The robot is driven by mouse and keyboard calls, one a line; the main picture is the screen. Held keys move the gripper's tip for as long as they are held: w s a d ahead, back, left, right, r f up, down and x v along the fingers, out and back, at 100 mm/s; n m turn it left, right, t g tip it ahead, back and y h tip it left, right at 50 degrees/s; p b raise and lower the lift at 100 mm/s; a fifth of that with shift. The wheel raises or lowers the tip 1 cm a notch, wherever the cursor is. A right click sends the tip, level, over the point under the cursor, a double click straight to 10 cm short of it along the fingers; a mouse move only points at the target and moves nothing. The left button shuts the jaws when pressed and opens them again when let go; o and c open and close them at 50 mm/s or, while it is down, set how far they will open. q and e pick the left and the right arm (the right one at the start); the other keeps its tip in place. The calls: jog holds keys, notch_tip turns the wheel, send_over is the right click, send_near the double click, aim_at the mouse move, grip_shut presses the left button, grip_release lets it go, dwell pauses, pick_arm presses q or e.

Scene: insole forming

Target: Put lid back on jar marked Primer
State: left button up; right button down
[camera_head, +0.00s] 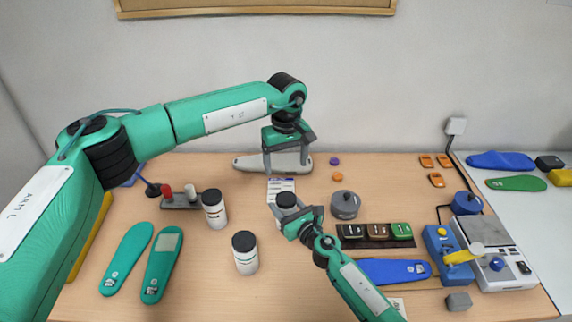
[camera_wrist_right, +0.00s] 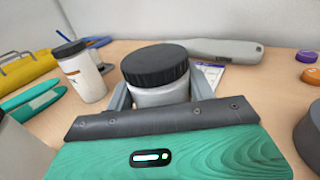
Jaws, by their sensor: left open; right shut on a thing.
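My right gripper (camera_head: 285,213) is shut on a white jar (camera_wrist_right: 163,94) with a black ribbed lid (camera_wrist_right: 155,65). A second white jar (camera_head: 215,213) with a black lid stands behind and left. A third (camera_head: 246,259) stands at the front, also lidded. Their label print is too small to read, and the held jar's label is hidden. My left gripper (camera_head: 288,162) is open, pointing down behind the held jar, close to a long grey piece (camera_head: 249,162).
A printed card (camera_head: 281,184) lies behind the held jar. Purple (camera_head: 334,161) and orange (camera_head: 337,177) caps and a grey round tin (camera_head: 345,205) are to the right. Green insoles (camera_head: 162,262) lie at left. A scale (camera_head: 490,245) and blue device (camera_head: 441,252) fill the right side.

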jog(key=shift+c, duration=2.2)
grip_release()
jog(key=shift+s+d, duration=0.4)
jog(key=shift+s, duration=0.1)
jog(key=v, duration=1.2)
jog(key=shift+s+d, duration=0.1)
jog(key=shift+s, duration=0.15)
